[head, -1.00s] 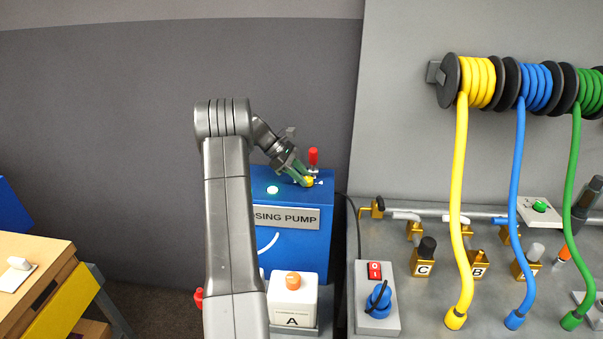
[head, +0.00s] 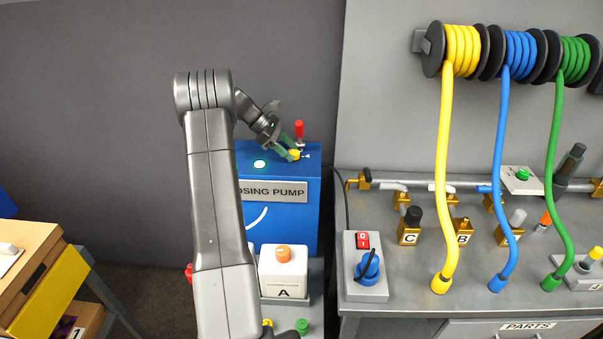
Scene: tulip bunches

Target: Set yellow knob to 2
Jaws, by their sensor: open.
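The yellow knob (head: 295,155) sits on top of the blue dosing pump (head: 291,217), near its right end. My gripper (head: 291,147) is open at the knob, with its green fingers reaching down from the upper left. One finger partly covers the knob. I cannot tell whether the fingers touch it. A small white mark shows just right of the knob. The dial's numbers are too small to read.
A red lever (head: 299,130) stands right behind the knob, close to my gripper. A white box marked A (head: 283,270) stands in front of the pump. A switch box (head: 365,270) and hanging hoses are on the grey bench to the right.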

